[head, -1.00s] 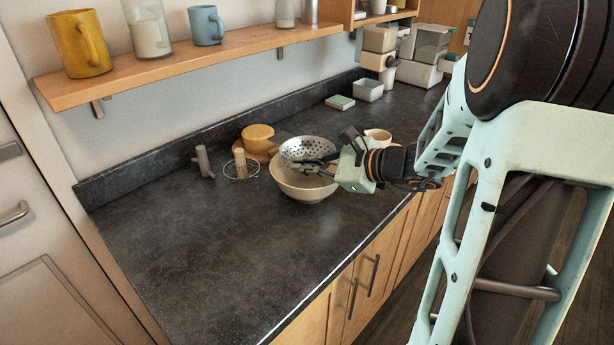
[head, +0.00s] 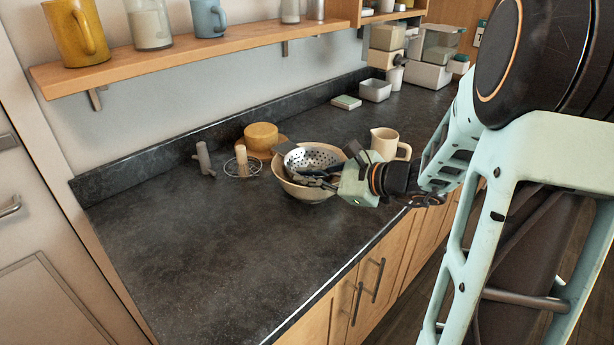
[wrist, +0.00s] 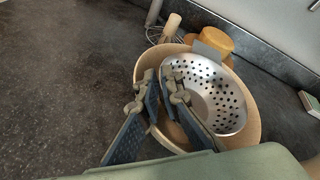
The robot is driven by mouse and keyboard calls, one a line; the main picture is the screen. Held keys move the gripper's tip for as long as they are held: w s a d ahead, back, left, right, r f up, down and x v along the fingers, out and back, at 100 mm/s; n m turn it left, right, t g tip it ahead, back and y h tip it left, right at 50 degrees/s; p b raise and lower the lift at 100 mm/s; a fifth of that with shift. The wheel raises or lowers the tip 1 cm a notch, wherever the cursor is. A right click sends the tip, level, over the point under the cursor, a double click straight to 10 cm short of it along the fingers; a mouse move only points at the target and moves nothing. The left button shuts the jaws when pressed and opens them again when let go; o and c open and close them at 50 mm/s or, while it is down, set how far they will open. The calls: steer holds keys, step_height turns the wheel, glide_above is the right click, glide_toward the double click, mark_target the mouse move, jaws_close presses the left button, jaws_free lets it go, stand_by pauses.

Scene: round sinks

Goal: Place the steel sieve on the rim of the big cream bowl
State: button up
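The steel sieve (head: 314,157) is a perforated metal bowl sitting in the mouth of the big cream bowl (head: 306,193), slightly tilted. In the wrist view, the sieve (wrist: 226,100) lies towards the right of the bowl (wrist: 247,145), with a flat grey tab over the far rim. My gripper (wrist: 158,76) is at the sieve's near-left edge, one finger over the sieve's side and the other outside it. A narrow gap shows between the fingertips, and they look parted from the rim. The head view (head: 318,181) shows the fingers low at the bowl's front; exact contact is hidden.
A cream pitcher (head: 386,145) stands close behind my wrist. The dark counter (head: 215,235) at front left is clear.

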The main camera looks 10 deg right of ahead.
steer(key=shift+o, duration=0.3)
steer(key=shift+r, duration=0.1)
steer(key=shift+r+p, duration=0.2)
steer(key=shift+p, duration=0.15)
steer(key=v, duration=1.2)
